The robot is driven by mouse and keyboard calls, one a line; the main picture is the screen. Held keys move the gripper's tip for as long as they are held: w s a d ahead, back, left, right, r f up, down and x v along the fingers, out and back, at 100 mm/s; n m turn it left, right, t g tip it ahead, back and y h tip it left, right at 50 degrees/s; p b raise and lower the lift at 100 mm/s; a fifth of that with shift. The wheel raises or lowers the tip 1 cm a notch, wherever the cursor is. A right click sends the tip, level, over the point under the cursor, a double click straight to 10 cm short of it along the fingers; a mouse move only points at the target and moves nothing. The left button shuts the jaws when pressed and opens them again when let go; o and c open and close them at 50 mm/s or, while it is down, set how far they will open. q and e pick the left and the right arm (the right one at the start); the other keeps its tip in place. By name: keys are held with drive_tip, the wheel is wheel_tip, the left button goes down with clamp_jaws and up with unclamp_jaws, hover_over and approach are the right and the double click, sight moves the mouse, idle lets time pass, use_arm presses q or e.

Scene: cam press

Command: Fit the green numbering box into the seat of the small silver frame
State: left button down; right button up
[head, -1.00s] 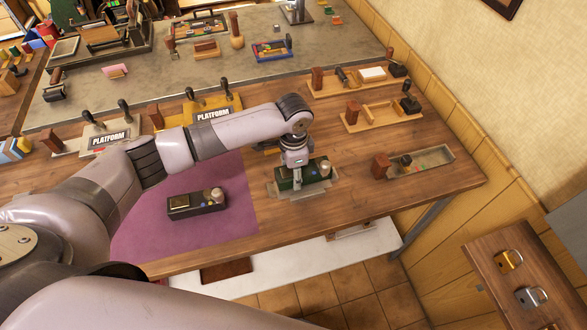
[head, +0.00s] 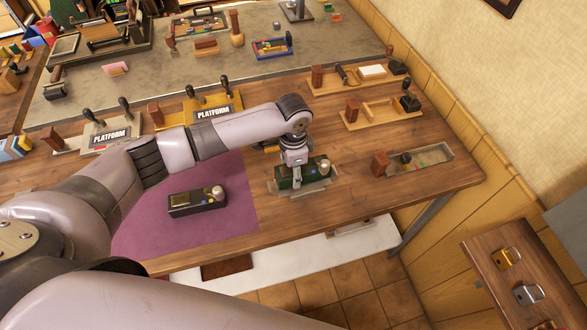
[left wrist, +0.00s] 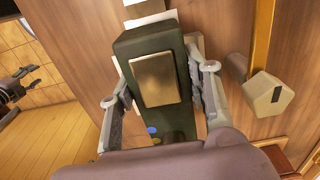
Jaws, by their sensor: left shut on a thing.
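In the left wrist view the gripper (left wrist: 160,88) is shut on the box, with one finger on each long side, beside a brass plate on the green box (left wrist: 140,42). The small silver frame (head: 318,191) lies under and around the box on the table. The box hides most of the seat, so I cannot tell how deep it sits.
A black box (head: 183,207) stands on the purple mat (head: 232,220) to the left. The table's front edge is close to the frame.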

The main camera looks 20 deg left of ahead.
use_arm(q)
drive_tip(key=shift+r, duration=0.1)
idle(0.6)
drive_tip(key=shift+p, duration=0.4)
drive_tip(key=shift+p, duration=0.35)
idle(0.4)
drive_tip(key=shift+f+b, duration=0.6)
drive_tip(key=shift+f, duration=0.85)
drive_tip(key=c, duration=0.9)
unclamp_jaws()
drive_tip(key=shift+c, duration=0.2)
drive_tip(key=shift+o, duration=0.9)
drive_tip(key=shift+s, duration=0.1)
